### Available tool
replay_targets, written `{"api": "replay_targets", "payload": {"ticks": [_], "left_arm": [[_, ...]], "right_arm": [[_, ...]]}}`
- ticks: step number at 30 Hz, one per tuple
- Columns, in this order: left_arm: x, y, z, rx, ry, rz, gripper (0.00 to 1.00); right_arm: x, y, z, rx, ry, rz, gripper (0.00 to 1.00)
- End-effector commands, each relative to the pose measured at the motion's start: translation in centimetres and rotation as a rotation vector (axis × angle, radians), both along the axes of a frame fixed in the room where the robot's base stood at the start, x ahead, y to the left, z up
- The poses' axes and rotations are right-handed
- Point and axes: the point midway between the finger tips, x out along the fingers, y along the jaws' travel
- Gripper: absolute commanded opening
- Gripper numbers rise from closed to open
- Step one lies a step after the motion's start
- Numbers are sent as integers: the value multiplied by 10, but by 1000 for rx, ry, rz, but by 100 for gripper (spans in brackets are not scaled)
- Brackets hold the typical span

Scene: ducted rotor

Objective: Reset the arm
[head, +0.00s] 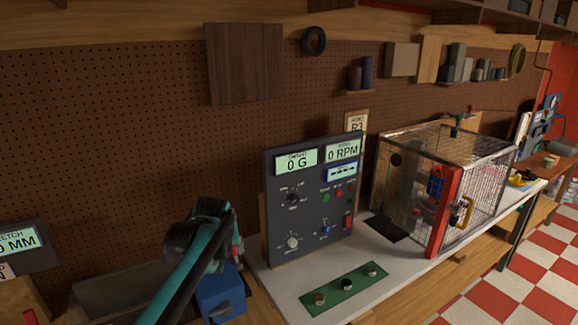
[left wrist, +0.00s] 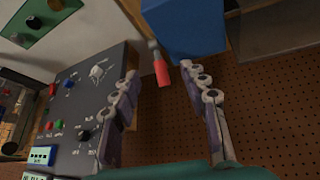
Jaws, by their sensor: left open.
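My left arm (head: 185,275), teal and black, reaches up from the bottom of the head view, left of the control panel (head: 310,195). Its gripper fingers cannot be made out there. In the left wrist view my left gripper (left wrist: 158,72) is open, its two jointed fingers apart with nothing held between them. The grey panel (left wrist: 85,110) shows beside the left-hand finger. A red-handled tool (left wrist: 161,72) and a blue box (left wrist: 185,28) appear beyond the fingertips. My right gripper is in neither view.
The panel reads 0 G and 0 RPM. A green strip with knobs (head: 343,288) lies before it on the white bench. A wire-mesh cage with a red post (head: 445,212) stands to the right. Pegboard (head: 120,130) backs the bench.

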Motion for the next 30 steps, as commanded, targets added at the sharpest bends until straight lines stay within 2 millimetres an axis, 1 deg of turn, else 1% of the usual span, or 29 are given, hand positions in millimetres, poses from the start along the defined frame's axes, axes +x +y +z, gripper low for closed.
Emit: {"api": "replay_targets", "payload": {"ticks": [1,2,3,5,6,8,9,11,12,15,18,21,24,30], "left_arm": [[-28,-4,-10,7,-3,-26,44],[-44,-6,-13,11,-5,-42,44],[-63,-9,-18,16,-9,-63,44],[-93,-13,-28,24,-15,-96,44],[-113,-16,-36,31,-19,-117,44],[-143,-20,-50,40,-24,-150,44],[-162,-22,-61,46,-28,-171,44],[-189,-26,-79,55,-34,-202,44],[-206,-28,-92,62,-39,-222,44],[-241,-32,-122,75,-48,-264,44],[-265,-35,-146,85,-55,-295,44],[-279,-37,-160,92,-59,-314,44],[-283,-37,-165,95,-62,-323,44],[-284,-37,-164,96,-62,-324,44]], "right_arm": [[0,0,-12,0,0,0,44],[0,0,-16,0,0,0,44],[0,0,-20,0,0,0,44],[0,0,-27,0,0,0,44],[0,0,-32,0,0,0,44],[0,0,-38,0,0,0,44],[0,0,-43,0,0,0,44],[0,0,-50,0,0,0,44],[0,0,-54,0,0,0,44],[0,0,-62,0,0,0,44],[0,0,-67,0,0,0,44],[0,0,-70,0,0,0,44],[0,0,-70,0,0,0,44],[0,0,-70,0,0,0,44]]}}
